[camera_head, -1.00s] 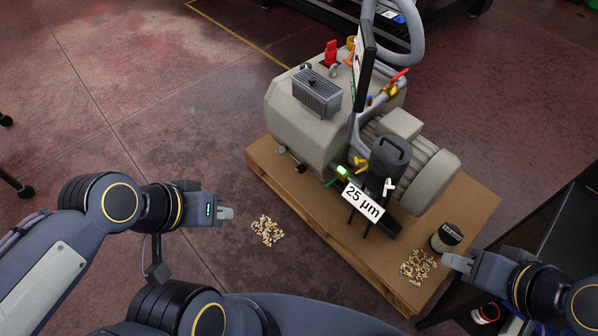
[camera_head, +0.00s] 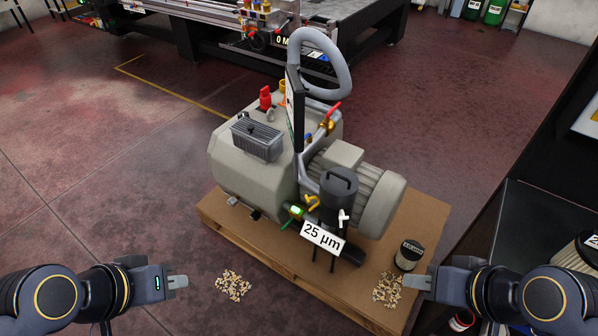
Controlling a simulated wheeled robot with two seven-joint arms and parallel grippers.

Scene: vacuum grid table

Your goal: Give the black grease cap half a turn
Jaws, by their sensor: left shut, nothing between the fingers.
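The grey pump (camera_head: 250,165) stands on a wooden pallet (camera_head: 275,252). I cannot tell for sure which part is the grease cap. A black lidded cylinder (camera_head: 339,195) stands at the pump's front, and a small black fitting (camera_head: 255,214) shows low on its left side. My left gripper (camera_head: 178,282) is shut and empty, left of the pallet and apart from the pump. My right gripper (camera_head: 418,282) is near the pallet's right front corner, apart from the pump. It is seen side-on, so its opening is unclear.
A dark canister with a pale label (camera_head: 408,256) stands near my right gripper. Small pale pieces lie in two heaps, on the floor (camera_head: 233,286) and at the pallet's edge (camera_head: 387,290). A 25 µm sign (camera_head: 322,237) hangs in front. A dark bench (camera_head: 540,220) is at right.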

